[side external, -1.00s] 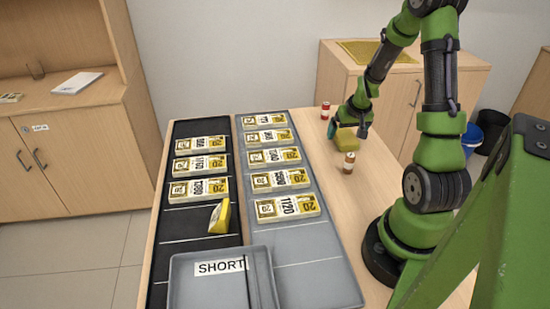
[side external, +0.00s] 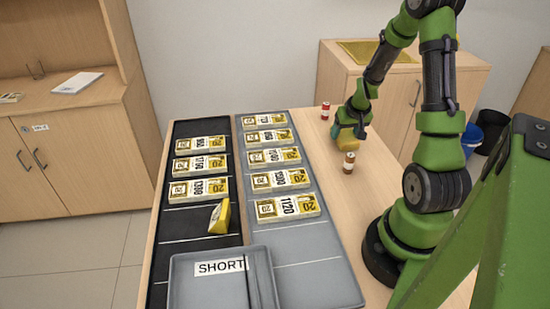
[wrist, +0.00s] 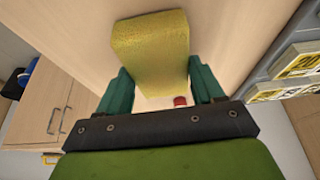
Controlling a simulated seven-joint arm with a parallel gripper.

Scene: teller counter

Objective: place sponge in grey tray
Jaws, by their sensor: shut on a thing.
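My gripper (side external: 347,130) is at the far right part of the counter, shut on the yellow sponge (side external: 346,144). In the wrist view the sponge (wrist: 150,52) sits between the two teal fingers and extends beyond their tips. I cannot tell whether its underside touches the counter. The grey tray (side external: 182,290) stands at the near end of the counter, with a divider and a label reading SHORT. It is well away from my gripper, towards the lower left. Its visible floor is empty apart from the label.
A dark panel (side external: 191,254) and a grey panel (side external: 303,249) hold several banknote bundles. A yellow packet (side external: 219,217) lies on the dark panel. A brown-and-white cylinder (side external: 348,163) and a red one (side external: 325,110) stand near my gripper. Bare wood (side external: 350,205) lies right of the panels.

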